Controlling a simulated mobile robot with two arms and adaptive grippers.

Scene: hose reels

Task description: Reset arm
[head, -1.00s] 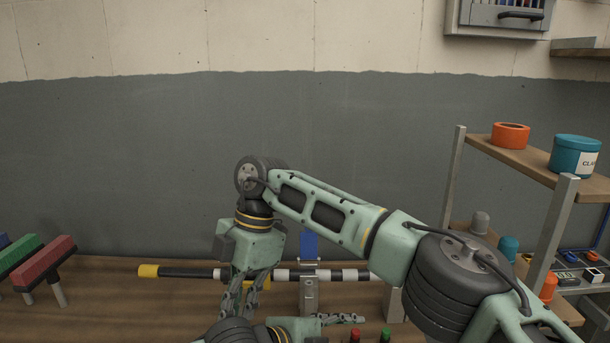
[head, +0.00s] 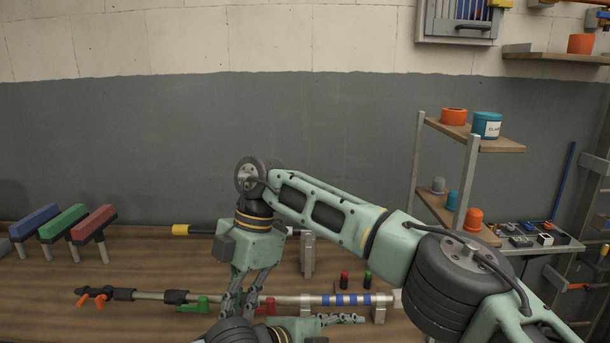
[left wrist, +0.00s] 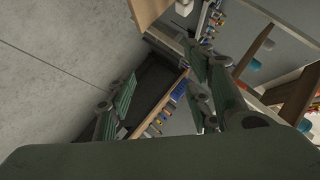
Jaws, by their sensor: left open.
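My right arm comes in from the right and bends down at the wrist. Its gripper (head: 240,298) points down over the bench, with a gap showing between its fingers and nothing seen in it. My left gripper (head: 350,319) lies low in the head view, its fingers pointing right, partly hidden behind my wrist parts. In the left wrist view, the left gripper (left wrist: 160,82) has its fingers wide apart and empty. The grey floor and shelf boards show beyond them.
A rod with blue bands (head: 345,299) lies along the bench (head: 140,270), passing behind my grippers. Blue, green and red T-shaped blocks (head: 95,222) stand at left. A shelf rack (head: 500,142) with tubs is at right.

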